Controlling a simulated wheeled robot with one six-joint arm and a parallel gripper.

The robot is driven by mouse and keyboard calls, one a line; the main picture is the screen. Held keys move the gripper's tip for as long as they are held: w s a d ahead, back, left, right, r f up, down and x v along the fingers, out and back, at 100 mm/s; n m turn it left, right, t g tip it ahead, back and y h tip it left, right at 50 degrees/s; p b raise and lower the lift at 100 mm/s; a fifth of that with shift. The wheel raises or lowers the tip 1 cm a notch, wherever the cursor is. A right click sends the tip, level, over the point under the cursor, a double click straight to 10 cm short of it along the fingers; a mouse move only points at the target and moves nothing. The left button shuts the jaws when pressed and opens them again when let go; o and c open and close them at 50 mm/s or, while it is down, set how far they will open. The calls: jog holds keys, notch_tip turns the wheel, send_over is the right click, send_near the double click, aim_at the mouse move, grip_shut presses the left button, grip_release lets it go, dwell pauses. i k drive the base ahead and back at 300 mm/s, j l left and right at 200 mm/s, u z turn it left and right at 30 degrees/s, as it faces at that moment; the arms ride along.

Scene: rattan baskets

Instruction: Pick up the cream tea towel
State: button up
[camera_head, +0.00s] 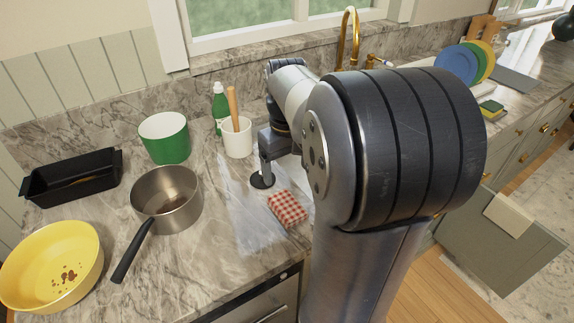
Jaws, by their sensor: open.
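A cream cloth (508,213), which looks like the tea towel, lies at the top edge of a grey-green panel low on the right, below the counter. My gripper (263,178) is far from it, at the left, pointing down close above the marble counter beside a red-and-white checked cloth (287,207). It is open and appears empty; only one finger shows clearly, and my arm hides part of the rest.
A yellow bowl (88,240), a steel saucepan (152,206), a black loaf tin (45,190), a green pot (168,152) and a white utensil crock (238,147) crowd the left counter. Coloured plates (455,62) and a sponge (491,107) are at the right.

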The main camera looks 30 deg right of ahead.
aim_at(513, 219)
jog(key=z, duration=2.75)
